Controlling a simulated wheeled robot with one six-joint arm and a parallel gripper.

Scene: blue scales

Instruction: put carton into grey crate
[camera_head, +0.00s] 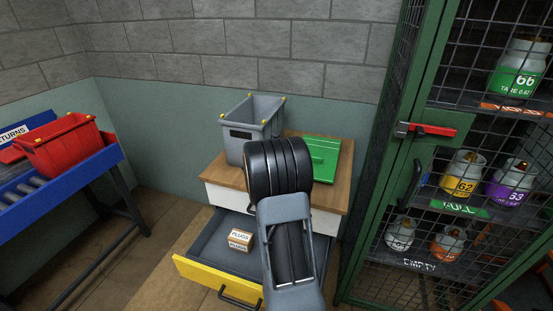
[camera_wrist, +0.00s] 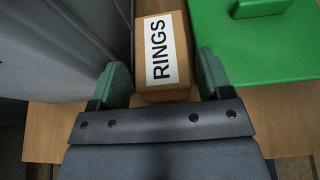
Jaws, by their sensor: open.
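A brown carton (camera_wrist: 178,88) with a white "RINGS" label lies on the wooden cabinet top in the wrist view. My gripper (camera_wrist: 162,80) is open, with one green fingertip on each side of the carton's near end. I cannot tell whether the fingertips touch it. The grey crate (camera_head: 237,144) stands upright on the cabinet top; its wall (camera_wrist: 55,45) is left of the carton in the wrist view. My arm hides the carton and the gripper in the head view. Another small carton (camera_head: 238,240), labelled "PLUGS", lies in the open drawer.
The yellow-fronted drawer (camera_head: 215,284) stands open below the cabinet top (camera_head: 222,172). A red crate (camera_head: 65,145) rests on a blue roller table at left. A green mesh cage (camera_head: 398,150) with gas cylinders stands at right.

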